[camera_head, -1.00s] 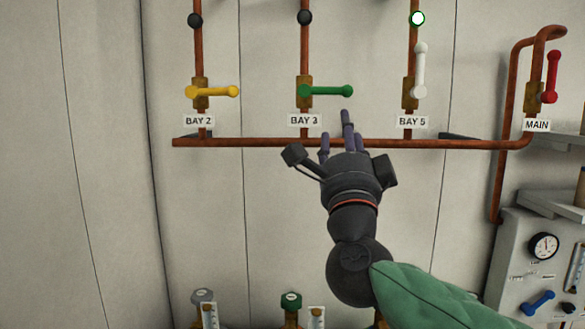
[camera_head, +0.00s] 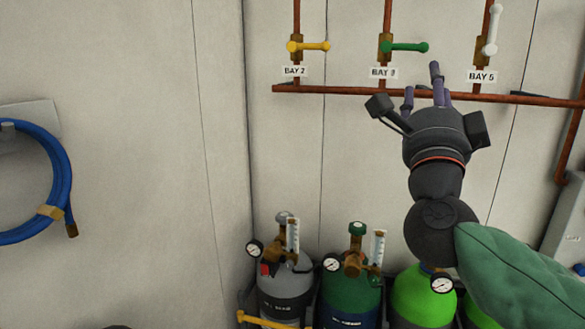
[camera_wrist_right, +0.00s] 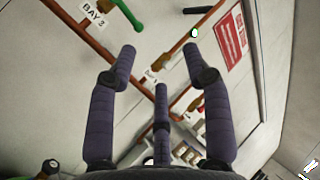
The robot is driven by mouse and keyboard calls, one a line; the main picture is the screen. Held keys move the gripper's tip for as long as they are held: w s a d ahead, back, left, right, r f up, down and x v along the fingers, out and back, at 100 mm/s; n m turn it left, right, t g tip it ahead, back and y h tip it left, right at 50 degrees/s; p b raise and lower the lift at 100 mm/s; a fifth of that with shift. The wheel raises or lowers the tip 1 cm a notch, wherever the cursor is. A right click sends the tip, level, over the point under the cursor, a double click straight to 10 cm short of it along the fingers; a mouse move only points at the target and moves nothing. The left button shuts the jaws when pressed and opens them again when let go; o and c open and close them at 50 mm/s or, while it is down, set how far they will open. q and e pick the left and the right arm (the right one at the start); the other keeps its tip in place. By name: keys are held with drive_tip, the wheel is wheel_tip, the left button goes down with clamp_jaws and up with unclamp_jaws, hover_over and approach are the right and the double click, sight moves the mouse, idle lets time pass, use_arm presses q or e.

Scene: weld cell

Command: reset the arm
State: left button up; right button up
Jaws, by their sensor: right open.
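My right gripper (camera_head: 428,82) is raised in front of the wall pipes in the head view, its fingers pointing up between the BAY 3 and BAY 5 labels. In the right wrist view its fingers (camera_wrist_right: 160,70) are spread and hold nothing. The green BAY 3 valve handle (camera_head: 407,47) lies level, just above and left of the fingers. It also shows at the top of the right wrist view (camera_wrist_right: 128,14). The white BAY 5 handle (camera_head: 492,32) stands upright to the right. The yellow BAY 2 handle (camera_head: 311,46) lies level. My left gripper is not in view.
A copper pipe (camera_head: 340,91) runs along the wall behind the gripper. Gas cylinders with gauges stand below, among them a grey one (camera_head: 284,295) and a dark green one (camera_head: 350,297). A blue hose (camera_head: 62,180) hangs at the left. The wall between is bare.

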drive_tip(key=w+a+f+n+g+y+b, duration=0.1)
drive_tip(key=w+a+f+n+y, duration=0.15)
drive_tip(key=w+f, duration=0.45)
drive_tip(key=w+a+f+n+g+y, duration=0.1)
drive_tip(key=w+a+f+n+y, duration=0.2)
drive_tip(key=f, duration=0.7)
drive_tip(key=w+a+f+n+g+y+b, duration=0.1)
drive_tip(key=w+a+f+n, duration=0.3)
drive_tip(key=f, duration=0.5)
wheel_tip(320, 180, down, 30)
drive_tip(key=w+n+g+y+b, duration=0.2)
drive_tip(key=w+n+g, duration=0.1)
drive_tip(key=n+g, duration=0.25)
drive_tip(key=s+f+n+g+b, duration=0.1)
drive_tip(key=s+f+g, duration=0.4)
drive_tip(key=f, duration=0.9)
drive_tip(key=s+f+n+g, duration=0.1)
drive_tip(key=s+f+g, duration=0.2)
drive_tip(key=s+f, duration=0.8)
drive_tip(key=s+a+f+n+g+y+b, duration=0.1)
drive_tip(key=s+f+g, duration=0.6)
drive_tip(key=s+f, duration=1.4)
drive_tip(key=shift+a+n+y+b, duration=0.35)
drive_tip(key=shift+n+y+b, duration=0.25)
drive_tip(key=shift+y, duration=0.25)
